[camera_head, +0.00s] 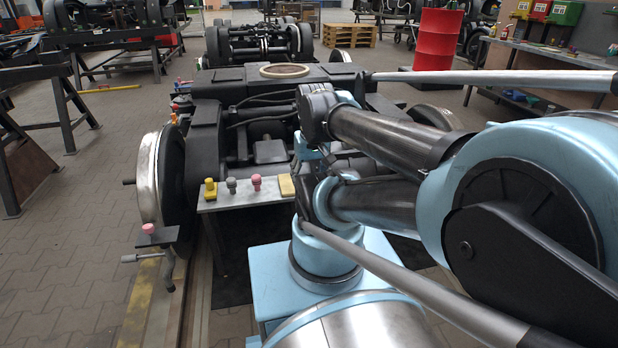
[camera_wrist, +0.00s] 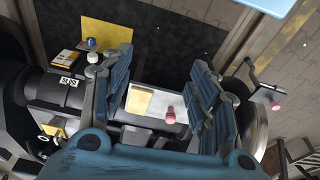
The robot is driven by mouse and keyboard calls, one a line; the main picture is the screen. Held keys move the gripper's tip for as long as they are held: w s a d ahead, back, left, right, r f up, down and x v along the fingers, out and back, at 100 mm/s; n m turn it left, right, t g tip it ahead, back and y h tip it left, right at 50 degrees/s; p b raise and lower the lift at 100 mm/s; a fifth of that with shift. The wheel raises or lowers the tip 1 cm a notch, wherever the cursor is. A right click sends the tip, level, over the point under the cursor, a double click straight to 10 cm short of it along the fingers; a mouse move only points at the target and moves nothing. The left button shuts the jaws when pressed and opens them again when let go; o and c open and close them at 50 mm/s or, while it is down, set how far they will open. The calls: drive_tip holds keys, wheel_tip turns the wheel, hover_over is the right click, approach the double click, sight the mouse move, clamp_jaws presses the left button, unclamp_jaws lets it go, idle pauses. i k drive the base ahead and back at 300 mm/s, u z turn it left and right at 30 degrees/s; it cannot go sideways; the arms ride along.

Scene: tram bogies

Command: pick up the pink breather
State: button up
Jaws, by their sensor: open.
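A small pink breather (camera_head: 256,182) stands on a grey shelf (camera_head: 240,197) at the front of the bogie. In the wrist view this pink piece (camera_wrist: 169,115) shows between the fingers, closer to the right one and apart from both. Beside it on the shelf are a grey piece (camera_head: 231,185) and a yellow piece (camera_head: 210,188). Another pink knob-like piece (camera_head: 148,229) sits on a dark bracket at the left; it also shows in the wrist view (camera_wrist: 275,105). My gripper (camera_wrist: 163,66) is open and empty. In the head view my arm largely hides it.
A yellow block (camera_head: 286,186) lies on the shelf's right end. The bogie wheel (camera_head: 150,178) and a clamp handle (camera_head: 140,256) stand to the left. A red drum (camera_head: 437,40) and a workbench (camera_head: 540,60) are at the back right.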

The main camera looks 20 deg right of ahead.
sight(256, 180)
drive_tip(key=z, duration=0.9)
drive_tip(key=k, duration=1.25)
drive_tip(key=u, duration=0.9)
drive_tip(key=i, duration=1)
drive_tip(key=z, duration=0.05)
